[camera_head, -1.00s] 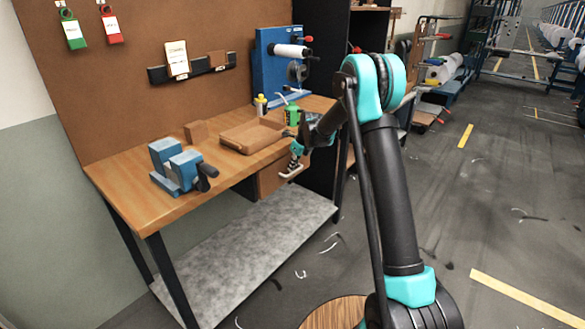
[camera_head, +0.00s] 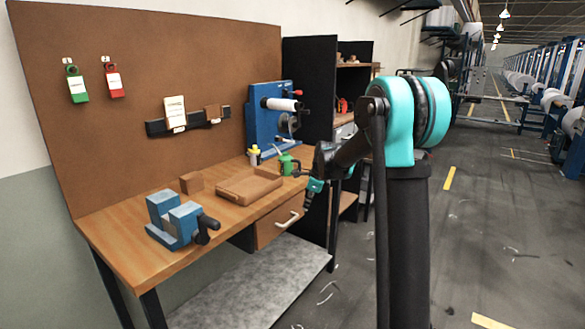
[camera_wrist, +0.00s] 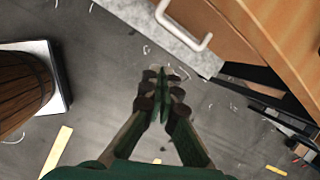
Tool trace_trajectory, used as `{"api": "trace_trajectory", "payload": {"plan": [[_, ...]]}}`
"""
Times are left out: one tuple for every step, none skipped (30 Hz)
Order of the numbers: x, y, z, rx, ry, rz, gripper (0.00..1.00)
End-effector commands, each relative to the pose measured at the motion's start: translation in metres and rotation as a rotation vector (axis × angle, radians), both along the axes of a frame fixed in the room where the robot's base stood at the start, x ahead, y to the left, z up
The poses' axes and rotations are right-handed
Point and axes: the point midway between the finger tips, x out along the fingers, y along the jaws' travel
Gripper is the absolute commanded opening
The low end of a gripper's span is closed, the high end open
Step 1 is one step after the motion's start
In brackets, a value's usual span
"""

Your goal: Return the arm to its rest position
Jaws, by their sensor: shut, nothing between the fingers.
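My arm is raised in the head view, with its turquoise elbow high at the right. My gripper (camera_head: 309,201) hangs from the forearm beside the front right of the workbench, pointing down. In the wrist view my gripper (camera_wrist: 160,95) has its dark fingers together, with nothing between them. Below it is the grey floor (camera_wrist: 190,130). It is apart from the bench drawer (camera_head: 279,222), whose pale handle (camera_wrist: 185,30) shows near the top of the wrist view.
The workbench (camera_head: 130,250) bears a blue vise (camera_head: 174,222), a wooden tray (camera_head: 248,186), a green can (camera_head: 289,164) and a blue machine (camera_head: 265,125). A wooden barrel (camera_wrist: 20,88) stands at the wrist view's left. Open floor lies right.

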Motion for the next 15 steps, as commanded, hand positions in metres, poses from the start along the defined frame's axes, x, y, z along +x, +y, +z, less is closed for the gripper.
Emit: {"api": "trace_trajectory", "payload": {"plan": [[-0.023,-0.012,0.003,-0.037,-0.03,0.082,0.0],[-0.034,-0.018,0.004,-0.06,-0.049,0.137,0.0],[-0.05,-0.026,0.004,-0.092,-0.073,0.21,0.0],[-0.063,-0.032,0.004,-0.117,-0.09,0.266,0.0],[-0.075,-0.038,0.004,-0.141,-0.106,0.321,0.0],[-0.091,-0.045,0.004,-0.173,-0.127,0.395,0.0],[-0.103,-0.051,0.003,-0.198,-0.142,0.449,0.0],[-0.116,-0.056,0.002,-0.223,-0.157,0.505,0.0],[-0.133,-0.063,0.001,-0.257,-0.176,0.578,0.0],[-0.145,-0.068,-0.001,-0.282,-0.19,0.634,0.0],[-0.158,-0.073,-0.003,-0.307,-0.202,0.69,0.0],[-0.175,-0.08,-0.006,-0.342,-0.218,0.766,0.0],[-0.188,-0.084,-0.009,-0.367,-0.229,0.821,0.0],[-0.201,-0.089,-0.012,-0.392,-0.239,0.878,0.0],[-0.219,-0.095,-0.016,-0.427,-0.252,0.954,0.0]]}}
